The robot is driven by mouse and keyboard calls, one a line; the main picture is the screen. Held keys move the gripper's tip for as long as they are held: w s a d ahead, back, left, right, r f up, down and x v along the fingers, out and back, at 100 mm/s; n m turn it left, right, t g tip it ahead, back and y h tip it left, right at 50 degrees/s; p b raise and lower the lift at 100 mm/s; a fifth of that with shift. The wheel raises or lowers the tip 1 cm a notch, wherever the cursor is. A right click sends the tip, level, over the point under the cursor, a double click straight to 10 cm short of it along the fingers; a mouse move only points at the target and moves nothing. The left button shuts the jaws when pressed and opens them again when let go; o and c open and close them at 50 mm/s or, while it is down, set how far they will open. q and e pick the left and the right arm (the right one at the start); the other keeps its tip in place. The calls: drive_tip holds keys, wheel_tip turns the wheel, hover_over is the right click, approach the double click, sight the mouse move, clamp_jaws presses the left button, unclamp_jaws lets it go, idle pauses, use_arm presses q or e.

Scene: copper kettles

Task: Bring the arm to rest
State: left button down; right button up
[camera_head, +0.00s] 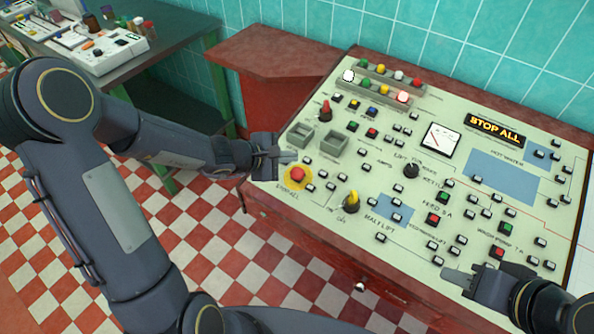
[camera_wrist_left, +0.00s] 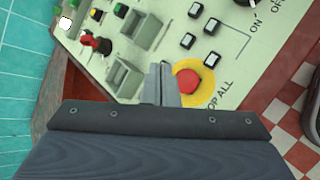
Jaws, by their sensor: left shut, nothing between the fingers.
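My left gripper (camera_head: 287,156) is over the left edge of the control panel (camera_head: 333,216), with its fingers shut and nothing between them. In the left wrist view its closed fingertips (camera_wrist_left: 161,80) show beside the red STOP ALL button (camera_wrist_left: 188,83) on its yellow disc. In the head view that button (camera_head: 298,174) lies just below the fingertips, and I see a gap between them in the picture. My right gripper (camera_head: 455,277) is over the panel's lower right part. Its fingers show as one narrow shape, so I cannot tell whether they are apart.
A green bench (camera_head: 160,55) with instruments stands at the back left. Checkered floor (camera_head: 230,260) lies in front of the panel.

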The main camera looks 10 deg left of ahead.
idle(0.4)
use_arm(q)
drive_tip(key=s+d+r+m+g+h, duration=0.1)
drive_tip(key=s+d+r+m+h, duration=0.1)
drive_tip(key=s+r+m, duration=0.85)
drive_tip(key=s+a+m+g+y, duration=0.1)
drive_tip(key=s+a+m+y, duration=0.1)
drive_tip(key=s, duration=0.6)
drive_tip(key=s+a+m+y, duration=0.3)
drive_tip(key=s+a, duration=0.1)
drive_tip(key=s, duration=0.4)
drive_tip(key=shift+s+a+g+y, duration=0.15)
drive_tip(key=shift+a+g+y, duration=0.15)
drive_tip(key=shift+a+g, duration=0.1)
drive_tip(key=shift+m, duration=0.35)
